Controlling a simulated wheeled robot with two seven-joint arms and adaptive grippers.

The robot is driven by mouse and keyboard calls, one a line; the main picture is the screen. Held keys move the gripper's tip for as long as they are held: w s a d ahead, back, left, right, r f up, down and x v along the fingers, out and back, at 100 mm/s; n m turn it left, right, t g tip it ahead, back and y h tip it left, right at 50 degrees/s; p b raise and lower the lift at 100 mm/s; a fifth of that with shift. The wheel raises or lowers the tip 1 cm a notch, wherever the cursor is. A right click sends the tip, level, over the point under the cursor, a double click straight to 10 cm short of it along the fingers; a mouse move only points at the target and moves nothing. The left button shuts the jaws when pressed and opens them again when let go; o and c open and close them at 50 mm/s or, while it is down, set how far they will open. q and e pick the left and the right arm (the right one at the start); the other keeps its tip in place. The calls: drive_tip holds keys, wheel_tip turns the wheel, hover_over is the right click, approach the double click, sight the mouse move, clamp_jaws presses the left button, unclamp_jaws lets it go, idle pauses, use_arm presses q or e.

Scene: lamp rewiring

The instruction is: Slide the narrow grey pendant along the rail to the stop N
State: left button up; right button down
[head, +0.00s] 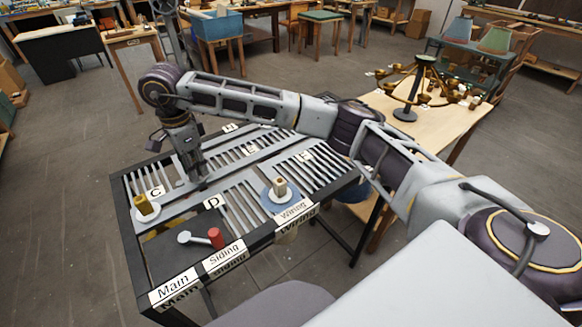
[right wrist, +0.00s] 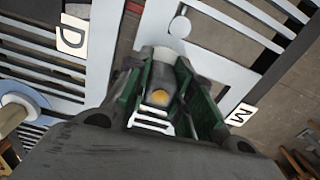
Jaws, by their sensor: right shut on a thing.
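My right gripper (head: 197,182) reaches down to the slotted rail table between the C and D labels. In the right wrist view its green-padded fingers (right wrist: 162,100) are shut on a narrow grey piece (right wrist: 155,60), apparently the grey pendant, with a yellow-orange spot between the fingers. The fingers hide most of it, and in the head view the gripper covers it. It sits over a pale rail channel (right wrist: 140,28). I cannot read a label N in either view. My left gripper is not in view.
A brass pendant on a white disc (head: 146,211) stands near C. Another on a blue disc (head: 279,196) stands by the Wiring sign (head: 293,211). A red cylinder (head: 216,238) is near the Siding sign (head: 222,254). An M label (right wrist: 240,114) lies right of the gripper.

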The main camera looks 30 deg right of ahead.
drive_tip(key=w, duration=0.9)
drive_tip(key=shift+w+a, duration=0.15)
drive_tip(key=shift+a, duration=0.2)
idle(0.5)
drive_tip(key=d, duration=0.9)
drive_tip(key=w+d, duration=0.1)
drive_tip(key=d, duration=0.4)
idle(1.4)
drive_tip(key=c, duration=1.2)
unclamp_jaws()
drive_tip(key=shift+o, duration=0.2)
drive_tip(key=shift+r, duration=0.1)
